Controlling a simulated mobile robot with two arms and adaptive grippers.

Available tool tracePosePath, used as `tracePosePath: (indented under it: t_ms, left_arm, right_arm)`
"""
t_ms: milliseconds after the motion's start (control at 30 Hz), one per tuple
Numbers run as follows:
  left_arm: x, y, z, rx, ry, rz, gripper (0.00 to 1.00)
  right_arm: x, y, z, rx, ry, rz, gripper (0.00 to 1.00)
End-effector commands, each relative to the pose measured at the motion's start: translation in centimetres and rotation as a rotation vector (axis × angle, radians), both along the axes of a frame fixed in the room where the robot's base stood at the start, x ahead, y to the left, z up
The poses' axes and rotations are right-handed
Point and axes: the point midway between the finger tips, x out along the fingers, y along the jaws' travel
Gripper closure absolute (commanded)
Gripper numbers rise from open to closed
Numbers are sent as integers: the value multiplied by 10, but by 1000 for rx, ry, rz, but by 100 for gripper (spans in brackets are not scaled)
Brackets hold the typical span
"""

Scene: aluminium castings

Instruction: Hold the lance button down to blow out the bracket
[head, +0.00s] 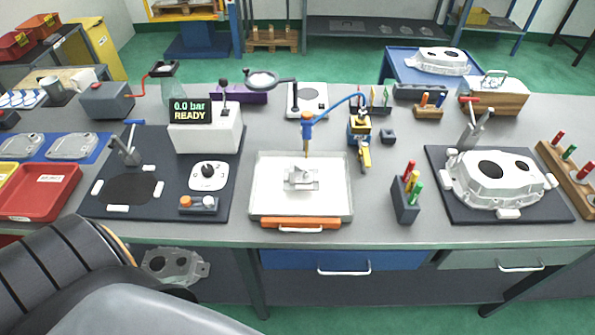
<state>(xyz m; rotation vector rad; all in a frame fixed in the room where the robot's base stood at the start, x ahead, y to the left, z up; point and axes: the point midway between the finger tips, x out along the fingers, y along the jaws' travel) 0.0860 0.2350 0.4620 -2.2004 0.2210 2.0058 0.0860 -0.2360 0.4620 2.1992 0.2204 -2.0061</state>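The bracket (301,178) is a small light-grey metal part. It lies in a white shallow tray (262,207) at the middle of the bench. The blue lance (307,130) stands upright above and behind the bracket, its thin nozzle pointing down at it. A blue hose (338,103) curves from the lance to the right. A small orange part shows at the lance's top; I cannot tell whether it is the button. Neither of my grippers is in view; only parts of my own arm fill the lower left.
A box with a display reading "0.0 bar READY" (190,111) stands left of the tray. A magnifier (262,79) is behind it. A holder with coloured pens (407,195) stands right of the tray, and a large casting (497,178) sits farther right. Bench is free between tray and holder.

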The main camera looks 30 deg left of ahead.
Motion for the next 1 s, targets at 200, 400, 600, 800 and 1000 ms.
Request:
tracePosePath:
  t_ms: [200,400,600,800,1000]
  left_arm:
    - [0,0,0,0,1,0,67]
    - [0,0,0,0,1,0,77]
    - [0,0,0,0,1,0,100]
    - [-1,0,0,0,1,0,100]
    - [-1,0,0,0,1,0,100]
  right_arm:
    - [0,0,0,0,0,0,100]
    - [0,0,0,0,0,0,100]
    - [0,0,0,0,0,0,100]
    - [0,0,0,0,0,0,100]
    - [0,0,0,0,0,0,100]
